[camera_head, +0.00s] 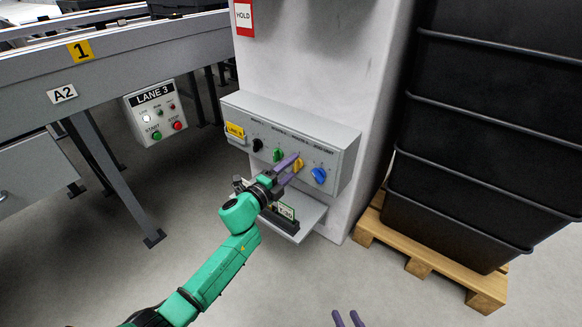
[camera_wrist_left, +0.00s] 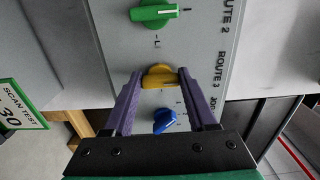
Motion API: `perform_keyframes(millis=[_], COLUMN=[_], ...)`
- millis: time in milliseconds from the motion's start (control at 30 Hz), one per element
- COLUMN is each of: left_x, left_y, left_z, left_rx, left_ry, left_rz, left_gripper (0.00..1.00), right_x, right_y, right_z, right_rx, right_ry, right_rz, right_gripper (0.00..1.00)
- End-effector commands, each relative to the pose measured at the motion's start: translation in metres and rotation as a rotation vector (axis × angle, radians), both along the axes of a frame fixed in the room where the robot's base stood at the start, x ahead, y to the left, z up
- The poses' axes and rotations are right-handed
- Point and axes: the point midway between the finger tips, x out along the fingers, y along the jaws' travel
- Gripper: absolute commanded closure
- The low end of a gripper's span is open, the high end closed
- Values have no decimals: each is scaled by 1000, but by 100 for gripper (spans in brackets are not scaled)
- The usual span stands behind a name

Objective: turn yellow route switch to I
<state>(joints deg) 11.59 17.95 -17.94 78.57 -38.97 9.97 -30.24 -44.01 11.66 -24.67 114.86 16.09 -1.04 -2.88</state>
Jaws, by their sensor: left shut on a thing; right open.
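The yellow route switch (camera_head: 298,165) is on the grey sloped panel (camera_head: 245,108), between the green switch (camera_head: 278,154) and the blue switch (camera_head: 319,175). In the left wrist view the yellow switch (camera_wrist_left: 158,76) lies between my left gripper's purple fingertips, its bar running across from one finger to the other. My left gripper (camera_head: 291,168) is shut on it. "ROUTE 3" is printed beside it. Its pointer mark is too small to read. My right gripper (camera_head: 347,319) is open and empty at the bottom edge of the head view, well away from the panel.
A black knob (camera_head: 257,145) and a yellow label (camera_head: 235,130) are at the panel's left. Below is a shelf (camera_head: 312,214) with a card (camera_head: 284,209). A LANE 3 button box (camera_head: 155,112) hangs left. Black crates (camera_head: 480,130) on a pallet (camera_head: 425,258) stand right.

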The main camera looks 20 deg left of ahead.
Motion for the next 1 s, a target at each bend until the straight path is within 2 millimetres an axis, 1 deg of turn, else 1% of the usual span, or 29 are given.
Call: perform_keyframes(millis=[333, 367, 400, 433, 800, 867, 933, 1000], left_x=[0, 0, 0, 0, -3, -8, -17, -32], left_y=[1, 1, 1, 1, 1, 3, 7, 12], left_z=[-2, -2, -2, -1, 0, -1, 0, 2], left_rx=[-6, -5, -6, -6, -4, -4, -4, -3], left_ry=[4, 5, 4, 4, 3, 5, 6, 7], left_rz=[2, 2, 2, 2, 1, 1, 2, 1], left_gripper=[98, 39, 24, 12, 12, 12, 12, 12], right_x=[0, 0, 0, 0, 0, 0, -1, -1], right_y=[0, 0, 0, 0, 0, 0, 1, 1], right_z=[0, 0, 0, 0, 2, 4, 8, 13], right_rx=[0, 0, 0, 0, 0, -1, -4, -9], right_ry=[-1, -1, -1, -1, 0, 2, 8, 17], right_rz=[0, 0, 0, 0, 0, 1, 5, 11], right_gripper=[50, 50, 50, 50, 50, 50, 50, 50])
